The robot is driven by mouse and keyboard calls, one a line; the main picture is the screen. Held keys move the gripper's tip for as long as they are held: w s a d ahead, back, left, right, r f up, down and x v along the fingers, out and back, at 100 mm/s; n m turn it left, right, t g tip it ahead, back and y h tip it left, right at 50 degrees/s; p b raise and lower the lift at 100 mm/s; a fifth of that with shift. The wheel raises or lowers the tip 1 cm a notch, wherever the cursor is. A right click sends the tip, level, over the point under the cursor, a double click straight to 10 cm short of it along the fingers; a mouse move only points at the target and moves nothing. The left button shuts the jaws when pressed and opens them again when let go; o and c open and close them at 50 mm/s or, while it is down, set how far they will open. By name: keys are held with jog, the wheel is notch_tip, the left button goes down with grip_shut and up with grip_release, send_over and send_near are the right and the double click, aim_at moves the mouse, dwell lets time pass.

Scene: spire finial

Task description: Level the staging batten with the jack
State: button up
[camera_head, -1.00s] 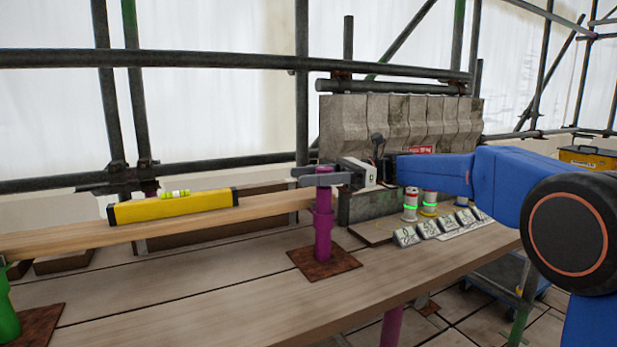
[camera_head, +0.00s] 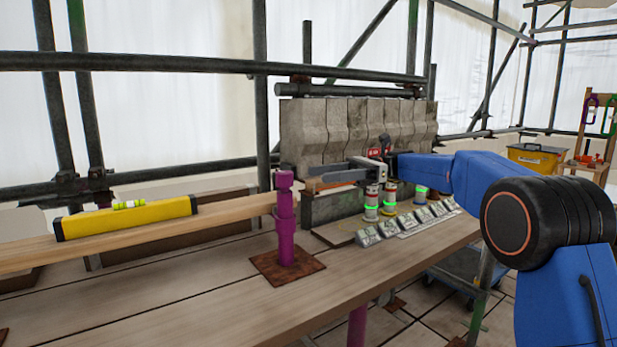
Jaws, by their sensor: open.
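The wooden batten (camera_head: 235,215) runs from the left edge to the purple screw jack (camera_head: 285,222), which stands on a rusty base plate (camera_head: 288,266). The batten slopes upward to the right in the picture. A yellow spirit level (camera_head: 128,218) with a green vial (camera_head: 129,204) lies along it; the bubble is too small to read. My gripper (camera_head: 318,176) is to the right of the jack's top, apart from it, with its fingers pointing left. It is open and nothing shows between its fingers.
Behind my gripper stands a grey carved stone block (camera_head: 355,130). Several green-banded cylinders (camera_head: 371,204) and small marked blocks (camera_head: 367,236) sit at the bench's right. A yellow box (camera_head: 538,157) stands farther right. The front planks (camera_head: 200,300) are clear.

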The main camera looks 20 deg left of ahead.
jog(key=shift+v, duration=1)
jog(key=s+d+f+n+t+h, duration=0.3)
jog(key=s+d+f, duration=0.6)
jog(key=s+d, duration=0.3)
jog(key=s+d+f+n+t+h, duration=0.3)
jog(key=s+d+f+t+h, duration=0.3)
jog(key=s+d, duration=0.7)
jog(key=s+d+f+n+t+h, duration=0.4)
jog(key=s+d+f+t, duration=0.3)
jog(key=s+d+f, duration=0.6)
jog(key=d+f, duration=0.1)
jog(key=d, duration=0.5)
jog(key=shift+h, duration=0.4)
jog(key=shift+a, duration=0.1)
